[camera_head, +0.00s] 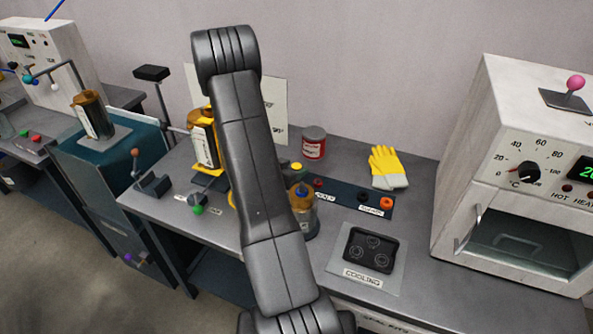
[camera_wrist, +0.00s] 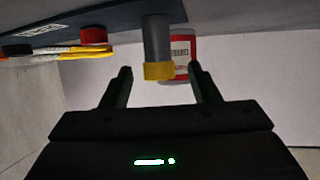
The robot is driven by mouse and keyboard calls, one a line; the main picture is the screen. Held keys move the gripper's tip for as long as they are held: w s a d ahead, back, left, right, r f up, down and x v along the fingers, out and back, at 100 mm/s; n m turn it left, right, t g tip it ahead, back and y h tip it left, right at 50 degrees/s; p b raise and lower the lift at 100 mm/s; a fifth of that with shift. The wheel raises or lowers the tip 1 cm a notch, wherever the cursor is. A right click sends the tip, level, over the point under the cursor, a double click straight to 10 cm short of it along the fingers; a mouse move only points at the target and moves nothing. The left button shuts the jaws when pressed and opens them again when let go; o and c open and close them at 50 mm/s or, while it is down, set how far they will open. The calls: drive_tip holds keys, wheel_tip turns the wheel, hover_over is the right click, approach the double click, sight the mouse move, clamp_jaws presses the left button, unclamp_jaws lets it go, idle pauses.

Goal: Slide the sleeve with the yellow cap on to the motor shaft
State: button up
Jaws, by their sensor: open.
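In the wrist view, where the table shows at the top, a grey sleeve (camera_wrist: 158,40) stands on a dark blue mat, its free end ringed by a yellow cap (camera_wrist: 158,71). In the head view, a yellow cap (camera_head: 296,166) shows just right of my arm. My gripper (camera_wrist: 160,70) is open and empty, its fingertips on either side of the cap in the picture; contact is not visible. In the head view my arm hides it. An amber unit (camera_head: 302,196) with a blue-grey tip stands beside my arm; I cannot tell whether this is the motor shaft.
A red can (camera_head: 313,142) stands behind the sleeve. Yellow gloves (camera_head: 383,163) lie right of it, near red and orange knobs. A black cooling tray (camera_head: 370,249) and a white oven (camera_head: 520,170) are to the right. Another amber unit (camera_head: 204,140) stands left of my arm.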

sight(296, 166)
drive_tip(key=x, duration=0.4)
drive_tip(key=shift+s, duration=0.1)
drive_tip(key=c, duration=1.1)
drive_tip(key=shift+r, duration=0.2)
